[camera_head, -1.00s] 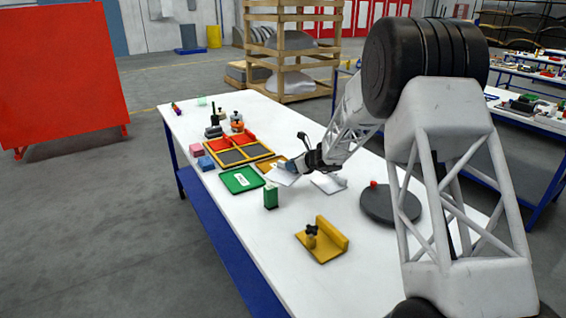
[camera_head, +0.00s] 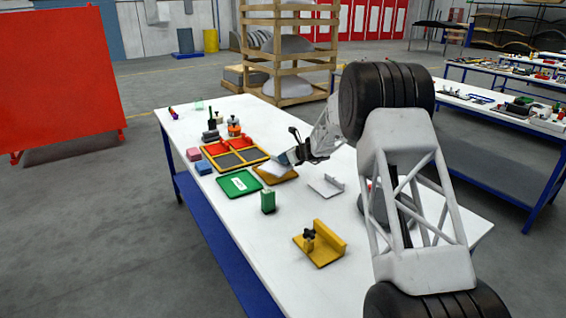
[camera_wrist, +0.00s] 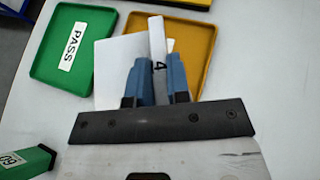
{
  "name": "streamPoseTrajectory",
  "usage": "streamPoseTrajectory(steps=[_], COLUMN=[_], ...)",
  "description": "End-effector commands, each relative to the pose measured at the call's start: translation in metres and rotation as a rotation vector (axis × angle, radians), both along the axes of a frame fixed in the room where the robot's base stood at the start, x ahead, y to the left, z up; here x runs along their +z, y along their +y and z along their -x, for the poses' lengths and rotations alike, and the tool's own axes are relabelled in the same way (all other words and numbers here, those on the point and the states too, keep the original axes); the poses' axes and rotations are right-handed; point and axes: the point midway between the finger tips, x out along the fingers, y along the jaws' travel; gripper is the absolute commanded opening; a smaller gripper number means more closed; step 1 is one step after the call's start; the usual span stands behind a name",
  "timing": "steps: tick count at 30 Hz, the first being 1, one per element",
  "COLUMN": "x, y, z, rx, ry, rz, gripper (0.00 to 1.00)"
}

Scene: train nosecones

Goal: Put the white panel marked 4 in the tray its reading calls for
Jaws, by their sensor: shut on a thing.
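My gripper (camera_wrist: 158,80) has blue fingers shut on the upright flange of a white panel (camera_wrist: 118,62). The flange carries a dark 4 between the fingertips. In the head view the panel (camera_head: 274,172) is held over the amber tray (camera_head: 286,180), covering part of it. In the wrist view the amber tray (camera_wrist: 200,40) lies beyond and right of the panel. I cannot tell the panel's exact height. The green tray (camera_head: 228,190) also shows in the head view.
A green block (camera_wrist: 20,165) with a 60 label stands near the green tray. A red and yellow divided tray (camera_head: 222,148) lies behind. Another white piece (camera_head: 325,186), a yellow fixture (camera_head: 320,250) and a dark round plate (camera_head: 370,208) are nearer my arm.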

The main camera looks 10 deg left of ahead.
Motion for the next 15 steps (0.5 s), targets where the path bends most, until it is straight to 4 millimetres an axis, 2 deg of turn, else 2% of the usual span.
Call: streamPoseTrajectory(steps=[9, 15], x=[-0.004, -0.003], y=[0.012, 0.015], z=[-0.029, -0.036], rx=[0.0, 0.0], ry=[-0.001, -0.001], rz=[0.0, 0.0], gripper=[0.0, 0.0])
